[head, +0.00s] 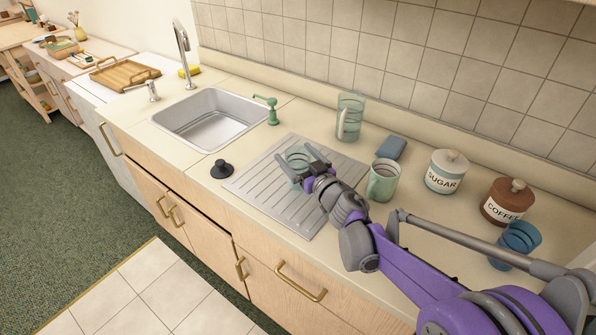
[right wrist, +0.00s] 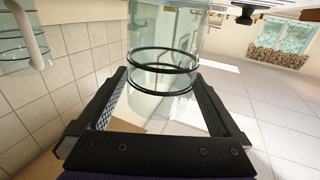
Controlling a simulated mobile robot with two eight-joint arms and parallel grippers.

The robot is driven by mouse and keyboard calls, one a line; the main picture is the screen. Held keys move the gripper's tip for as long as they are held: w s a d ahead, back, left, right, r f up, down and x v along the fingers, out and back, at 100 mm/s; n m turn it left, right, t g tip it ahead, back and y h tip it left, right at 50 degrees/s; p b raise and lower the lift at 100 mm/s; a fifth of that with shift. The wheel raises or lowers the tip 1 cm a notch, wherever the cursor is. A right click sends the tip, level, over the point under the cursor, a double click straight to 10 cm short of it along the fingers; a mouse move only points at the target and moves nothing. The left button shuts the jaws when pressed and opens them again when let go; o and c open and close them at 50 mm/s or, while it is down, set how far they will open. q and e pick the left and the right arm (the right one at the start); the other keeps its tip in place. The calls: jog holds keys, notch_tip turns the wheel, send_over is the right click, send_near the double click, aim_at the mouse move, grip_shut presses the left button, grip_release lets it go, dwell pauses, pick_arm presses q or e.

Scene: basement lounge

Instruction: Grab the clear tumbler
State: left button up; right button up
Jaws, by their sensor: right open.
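The clear tumbler (head: 294,158) stands on the ribbed metal drainboard right of the sink, partly hidden by my right gripper (head: 304,169). In the right wrist view the tumbler (right wrist: 165,105) is see-through with dark rings and shows between the two fingers of my right gripper (right wrist: 162,78). The fingers are apart, one on each side of it. I cannot tell whether either finger touches it. My left gripper is in neither view.
The drainboard (head: 262,190) lies beside the sink (head: 205,118). A clear pitcher (head: 350,117), green mug (head: 382,180), blue sponge (head: 391,147), sugar canister (head: 446,171), coffee canister (head: 507,201) and blue cup (head: 516,243) stand nearby. A black stopper (head: 221,169) and green dispenser (head: 271,109) are left.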

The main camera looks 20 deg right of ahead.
jog(key=x, duration=0.2)
jog(key=shift+w+a, duration=0.1)
jog(key=shift+w, duration=0.2)
jog(key=shift+s, duration=0.1)
grip_shut()
